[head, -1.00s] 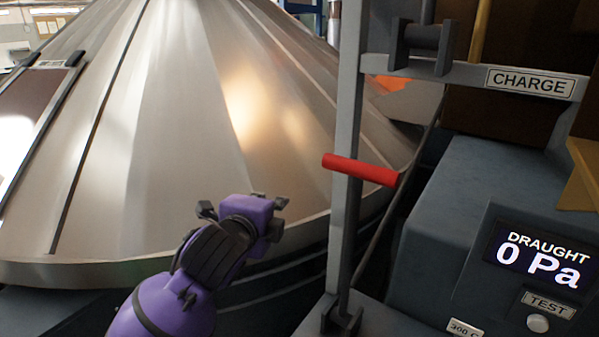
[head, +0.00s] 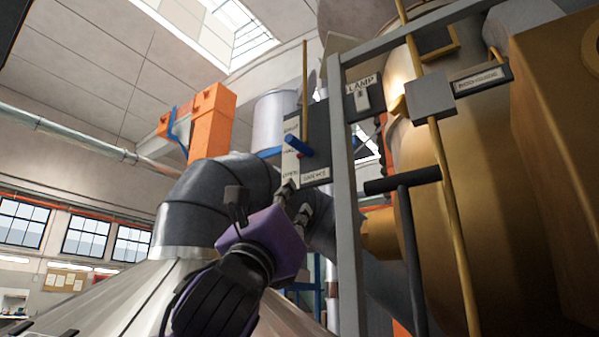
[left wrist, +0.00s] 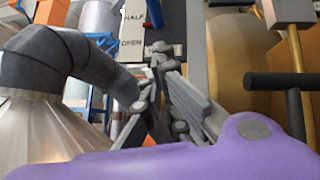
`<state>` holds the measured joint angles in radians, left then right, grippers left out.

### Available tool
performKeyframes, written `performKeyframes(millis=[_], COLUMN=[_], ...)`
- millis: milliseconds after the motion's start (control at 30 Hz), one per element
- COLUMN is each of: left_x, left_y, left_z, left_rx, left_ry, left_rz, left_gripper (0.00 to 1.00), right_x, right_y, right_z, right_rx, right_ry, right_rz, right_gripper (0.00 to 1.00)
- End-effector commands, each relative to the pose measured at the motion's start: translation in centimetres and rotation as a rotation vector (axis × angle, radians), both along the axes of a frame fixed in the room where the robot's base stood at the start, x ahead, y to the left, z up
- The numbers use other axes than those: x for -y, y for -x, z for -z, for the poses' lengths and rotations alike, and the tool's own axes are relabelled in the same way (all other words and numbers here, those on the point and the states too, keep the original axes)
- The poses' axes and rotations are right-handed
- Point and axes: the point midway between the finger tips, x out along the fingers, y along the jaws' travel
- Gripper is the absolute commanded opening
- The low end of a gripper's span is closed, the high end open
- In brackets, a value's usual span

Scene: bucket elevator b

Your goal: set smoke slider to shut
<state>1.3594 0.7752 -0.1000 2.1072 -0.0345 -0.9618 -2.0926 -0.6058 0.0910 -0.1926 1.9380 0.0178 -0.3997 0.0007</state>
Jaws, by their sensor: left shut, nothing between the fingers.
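The smoke slider is a blue handle (head: 298,145) sticking out of a dark upright panel (head: 318,130). A white scale (head: 290,160) runs beside it, and a sign below looks like SMOKE. In the left wrist view, the blue handle (left wrist: 155,12) shows at the top edge next to a scale (left wrist: 133,28) reading HALF and OPEN. The handle appears near HALF; its exact setting is hard to tell. My left gripper (head: 288,189) is shut and empty, just below the scale and handle, apart from the handle as far as I see. My right gripper is not in view.
A grey post (head: 346,200) stands right of the panel, with a LAMP plate (head: 362,92) beside it. A black T-handle (head: 403,181) and yellow rods (head: 447,200) are further right. A thick dark pipe (head: 205,200) bends behind my gripper above the metal cone.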

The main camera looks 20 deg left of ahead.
Motion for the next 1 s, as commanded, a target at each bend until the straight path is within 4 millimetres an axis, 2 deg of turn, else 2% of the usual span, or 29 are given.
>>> performKeyframes(millis=[33,300,400,500,633,1000], left_x=[0.2,0.9,0.4,0.2,0.1,0.0], left_y=[-0.6,-4.6,-4.3,-4.4,-4.6,-4.8], left_z=[-1.2,-5.1,-7.0,-8.0,-8.6,-8.5], left_rx=[0.002,0.003,0.006,0.005,0.004,0.000], left_ry=[0.005,0.004,0.004,0.003,0.002,0.001], left_rz=[0.003,0.005,0.003,0.003,0.003,0.002], left_gripper=[0.00,0.00,0.00,0.00,0.00,0.00], right_x=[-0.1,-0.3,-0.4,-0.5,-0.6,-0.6], right_y=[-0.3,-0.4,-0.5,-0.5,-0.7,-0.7], right_z=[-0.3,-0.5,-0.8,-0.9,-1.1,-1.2], right_rx=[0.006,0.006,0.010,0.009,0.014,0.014], right_ry=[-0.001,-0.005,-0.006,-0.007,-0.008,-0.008], right_rz=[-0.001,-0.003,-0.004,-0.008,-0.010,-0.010], right_gripper=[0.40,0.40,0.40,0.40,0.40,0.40])
